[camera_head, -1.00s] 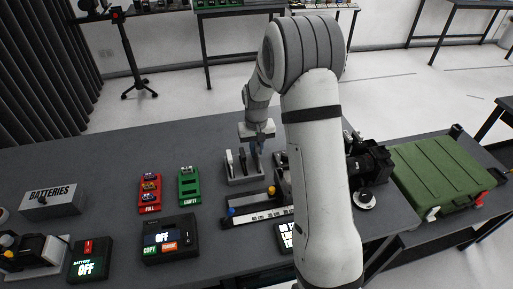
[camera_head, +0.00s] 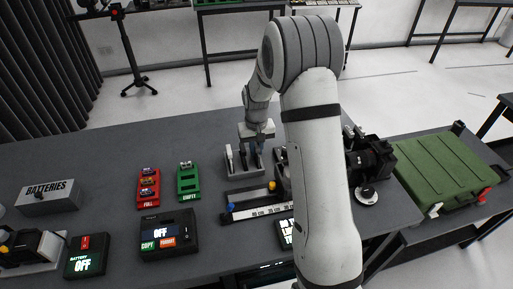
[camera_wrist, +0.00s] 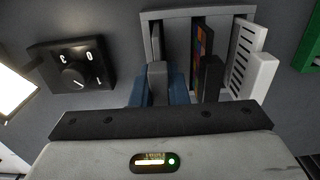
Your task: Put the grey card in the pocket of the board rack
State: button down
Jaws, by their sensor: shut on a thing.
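The board rack (camera_head: 240,177) stands on the dark table below my gripper (camera_head: 258,150). In the wrist view the rack (camera_wrist: 147,24) holds a dark card with a colourful face (camera_wrist: 202,45) and a white slotted card (camera_wrist: 262,75) to its right. My gripper (camera_wrist: 158,92) has its blue fingers shut on the grey card (camera_wrist: 157,78), whose grip end shows between them. The grey card is at the rack's left side, left of the other two. Its lower part is hidden, so I cannot tell how deep it sits.
A black knob panel (camera_wrist: 72,67) lies left of the rack in the wrist view. A green tray (camera_head: 188,182) and a red tray (camera_head: 148,188) stand to the left in the head view. A rail device (camera_head: 250,205) is just in front of the rack.

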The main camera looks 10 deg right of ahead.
jog(key=shift+f, duration=0.3)
jog(key=c, duration=1.3)
grip_release()
jog(key=shift+c, duration=0.2)
jog(key=shift+r, duration=0.15)
notch_tip(320, 180, up, 7)
jog(key=shift+f+b, duration=0.1)
jog(key=shift+b, duration=0.55)
jog(key=shift+r, duration=0.4)
